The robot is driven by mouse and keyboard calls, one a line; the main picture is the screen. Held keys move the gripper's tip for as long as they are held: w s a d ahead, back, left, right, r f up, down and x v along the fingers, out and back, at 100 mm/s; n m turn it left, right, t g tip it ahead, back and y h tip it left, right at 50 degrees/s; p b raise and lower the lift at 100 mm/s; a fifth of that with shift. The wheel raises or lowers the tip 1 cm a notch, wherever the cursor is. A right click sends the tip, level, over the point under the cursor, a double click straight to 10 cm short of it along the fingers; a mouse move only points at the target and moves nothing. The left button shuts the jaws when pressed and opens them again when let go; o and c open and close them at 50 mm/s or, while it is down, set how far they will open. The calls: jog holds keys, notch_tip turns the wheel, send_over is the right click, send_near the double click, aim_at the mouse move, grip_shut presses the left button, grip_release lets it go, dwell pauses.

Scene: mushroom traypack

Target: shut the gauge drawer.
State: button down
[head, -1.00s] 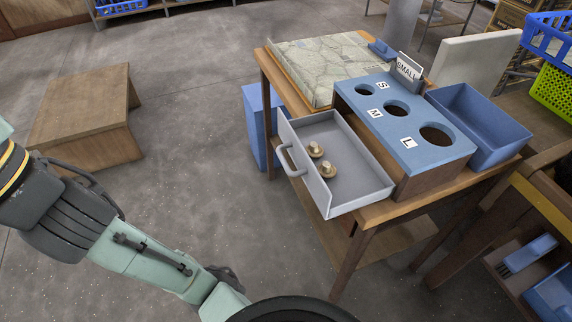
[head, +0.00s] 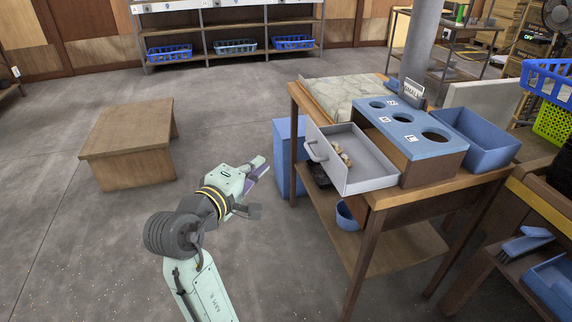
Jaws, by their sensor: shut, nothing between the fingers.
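The gauge drawer (head: 372,184) is a grey tray pulled out toward the left from the gauge box (head: 430,171). The box has a blue top with three round holes marked S, M and L. The drawer's bar handle (head: 312,151) is on its left front. A few small tan mushrooms (head: 343,155) lie inside the drawer near the handle end. My gripper (head: 262,167) is left of the drawer, short of the handle and apart from it. It is shut and holds nothing. Part of its fingers is hard to make out.
The wooden table (head: 378,201) carries the gauge box, a blue bin (head: 493,157) on its right and a mat (head: 343,90) behind. A tall blue bin (head: 284,150) stands at the table's left side. A low wooden stool (head: 128,125) stands left on otherwise clear floor.

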jog(key=w+d+f+p, duration=0.1)
jog(key=w+d+f, duration=0.2)
jog(key=w+d, duration=0.5)
jog(key=shift+w+d, duration=0.2)
jog(key=shift+w, duration=0.85)
jog(key=shift+d+p, duration=0.1)
jog(key=shift+p, duration=0.2)
jog(key=w+d+p, duration=0.1)
jog(key=d+p, duration=0.1)
jog(key=d, duration=0.3)
jog(key=w+d+p, duration=0.2)
jog(key=d, duration=0.3)
jog(key=w+d+p, duration=0.1)
jog(key=d+p, duration=0.1)
jog(key=d, duration=0.2)
jog(key=shift+w+d, duration=0.4)
jog(key=shift+d+r+h, duration=0.1)
jog(key=shift+h, duration=0.2)
jog(key=shift+p, duration=0.4)
